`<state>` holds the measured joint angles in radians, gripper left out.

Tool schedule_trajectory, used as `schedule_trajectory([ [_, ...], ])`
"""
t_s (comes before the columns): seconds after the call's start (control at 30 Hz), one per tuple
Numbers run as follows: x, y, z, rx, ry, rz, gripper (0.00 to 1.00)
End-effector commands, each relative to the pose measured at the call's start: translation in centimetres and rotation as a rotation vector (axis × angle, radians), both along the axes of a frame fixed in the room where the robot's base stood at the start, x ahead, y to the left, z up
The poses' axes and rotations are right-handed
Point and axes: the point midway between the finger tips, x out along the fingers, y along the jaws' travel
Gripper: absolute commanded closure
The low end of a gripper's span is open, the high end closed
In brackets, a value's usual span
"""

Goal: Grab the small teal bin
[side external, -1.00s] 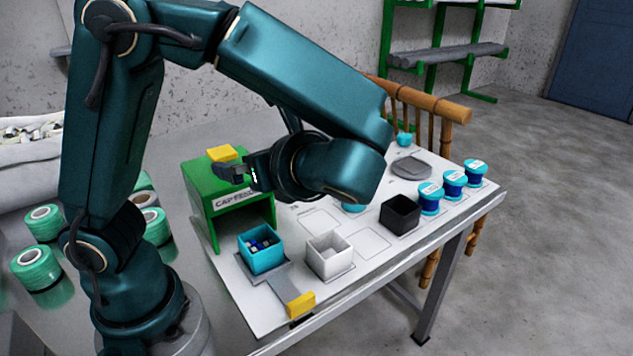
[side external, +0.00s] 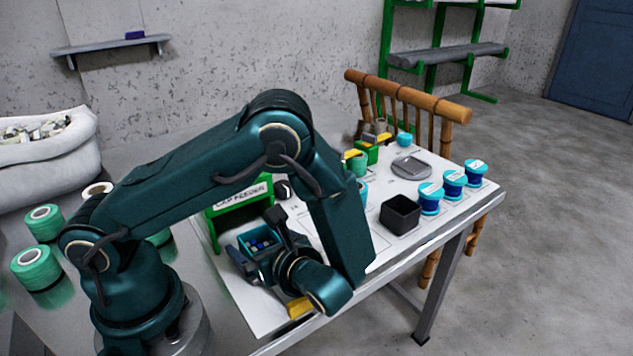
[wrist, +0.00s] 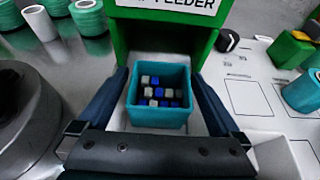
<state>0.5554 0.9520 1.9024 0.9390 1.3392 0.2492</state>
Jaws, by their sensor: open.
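The small teal bin (wrist: 158,116) stands upright on the white board in front of the green feeder (wrist: 165,35). It holds several blue and grey cubes. In the side external view the bin (side external: 262,240) is partly hidden by my gripper (side external: 256,240). In the wrist view my gripper (wrist: 160,95) is open, with one finger on each side of the bin. A narrow gap shows between each finger and the bin wall, and no firm contact is visible.
A white bin (wrist: 275,158) is close to the right finger, mostly hidden in the side external view. A black bin (side external: 400,214) and several blue spools (side external: 453,184) stand further right. A yellow block (side external: 300,308) lies at the board's front edge. Green spools (side external: 36,266) stand left.

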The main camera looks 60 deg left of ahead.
Motion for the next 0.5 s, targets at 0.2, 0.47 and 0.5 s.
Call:
schedule_trajectory([
  [0.2, -0.1, 2.3, -0.9, 0.001, 0.002, 0.003, 0.0],
  [0.47, 0.0, 2.7, -1.1, 0.0, 0.0, 0.001, 0.0],
  [0.5, 0.0, 2.7, -1.1, 0.0, 0.0, 0.001, 0.0],
])
